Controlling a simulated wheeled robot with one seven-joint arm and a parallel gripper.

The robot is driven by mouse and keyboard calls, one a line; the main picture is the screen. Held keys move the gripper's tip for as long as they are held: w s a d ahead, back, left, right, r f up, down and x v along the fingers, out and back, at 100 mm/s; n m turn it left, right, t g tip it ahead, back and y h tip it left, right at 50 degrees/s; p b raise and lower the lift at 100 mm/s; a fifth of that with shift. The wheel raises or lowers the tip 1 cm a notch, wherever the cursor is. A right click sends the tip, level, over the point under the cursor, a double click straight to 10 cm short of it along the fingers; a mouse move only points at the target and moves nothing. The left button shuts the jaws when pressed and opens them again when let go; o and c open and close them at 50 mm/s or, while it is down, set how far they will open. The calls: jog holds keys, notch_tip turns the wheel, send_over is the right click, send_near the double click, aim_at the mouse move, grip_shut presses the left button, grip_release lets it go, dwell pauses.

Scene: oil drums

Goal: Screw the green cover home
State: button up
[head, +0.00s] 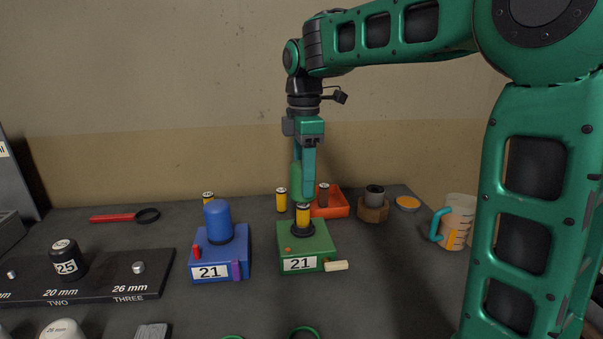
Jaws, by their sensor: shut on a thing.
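The green housing (304,249), labelled 21, stands on the bench. A yellow cylinder (303,217) stands upright in the dark round collar on its top. My gripper (305,194) points straight down above this cylinder. It is shut on a lighter green piece, which looks like the green cover (296,186); one finger hides much of it. The cover's lower end is close to the top of the yellow cylinder and appears above the collar. I cannot tell whether cover and cylinder touch.
A blue housing (217,258) with a blue cover (217,221) stands to the left. Behind are yellow cylinders (281,200) and an orange tray (331,207). A brown holder (373,209) and measuring jug (456,223) stand right. A dark rack (100,278) is at left.

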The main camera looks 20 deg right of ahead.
aim_at(304, 205)
jog(key=shift+f, duration=0.15)
jog(key=shift+f, duration=1.5)
jog(key=shift+f, duration=0.15)
jog(key=shift+f, duration=1.35)
jog(key=shift+f, duration=1.05)
jog(key=m, duration=0.6)
dwell(0.4)
